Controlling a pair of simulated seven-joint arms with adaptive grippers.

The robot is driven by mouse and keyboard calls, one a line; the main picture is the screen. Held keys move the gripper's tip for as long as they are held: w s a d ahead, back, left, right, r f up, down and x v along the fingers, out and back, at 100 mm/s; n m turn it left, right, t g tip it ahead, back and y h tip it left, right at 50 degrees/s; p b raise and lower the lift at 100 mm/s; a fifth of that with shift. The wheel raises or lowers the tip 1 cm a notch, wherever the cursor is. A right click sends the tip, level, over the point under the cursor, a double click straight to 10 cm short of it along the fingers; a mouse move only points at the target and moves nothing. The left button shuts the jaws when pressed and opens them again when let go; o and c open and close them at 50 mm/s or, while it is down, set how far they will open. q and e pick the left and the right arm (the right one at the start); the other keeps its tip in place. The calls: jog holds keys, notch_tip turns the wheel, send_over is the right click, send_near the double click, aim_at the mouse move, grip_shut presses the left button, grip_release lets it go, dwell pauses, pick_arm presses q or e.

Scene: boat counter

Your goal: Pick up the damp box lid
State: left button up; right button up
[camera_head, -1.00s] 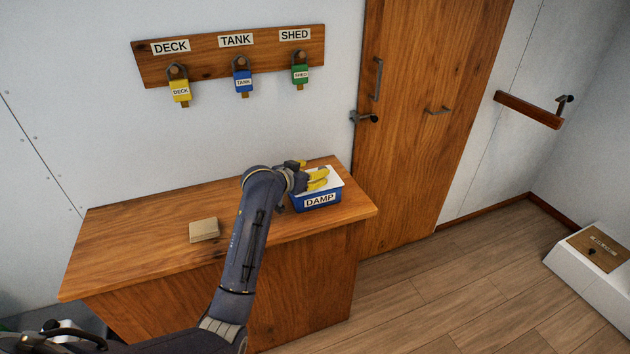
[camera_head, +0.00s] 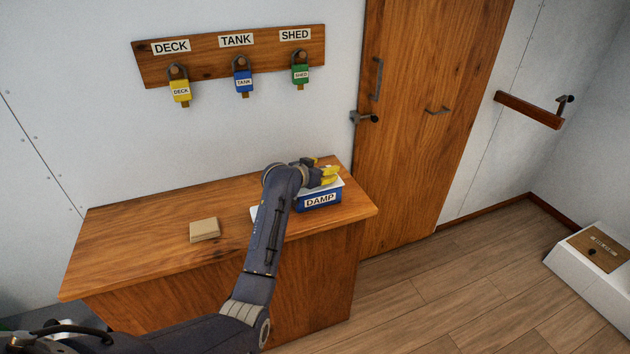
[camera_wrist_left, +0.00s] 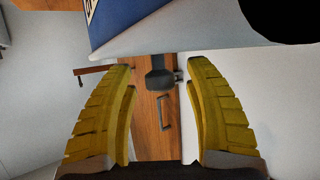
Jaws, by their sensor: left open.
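The blue box marked DAMP (camera_head: 320,200) stands at the right end of the wooden counter. Its white lid (camera_head: 338,182) is on top, partly hidden by my left gripper (camera_head: 330,176). The gripper is open, its yellow fingers over the lid. In the left wrist view the picture is turned over: the blue box (camera_wrist_left: 130,20) and the pale lid (camera_wrist_left: 190,40) are at the top. A dark knob-like piece (camera_wrist_left: 160,80) shows between the parted fingers (camera_wrist_left: 163,75); I cannot tell whether they touch it. My right gripper is not in view.
A tan block (camera_head: 204,230) lies on the counter (camera_head: 140,240), left of my arm. A white flat thing (camera_head: 254,213) shows partly behind my arm. Padlocks hang on a wall board (camera_head: 235,55). A wooden door (camera_head: 420,120) stands right of the counter.

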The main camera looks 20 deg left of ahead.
pick_arm(q)
jog(key=shift+o, duration=0.2)
grip_shut()
dwell(0.3)
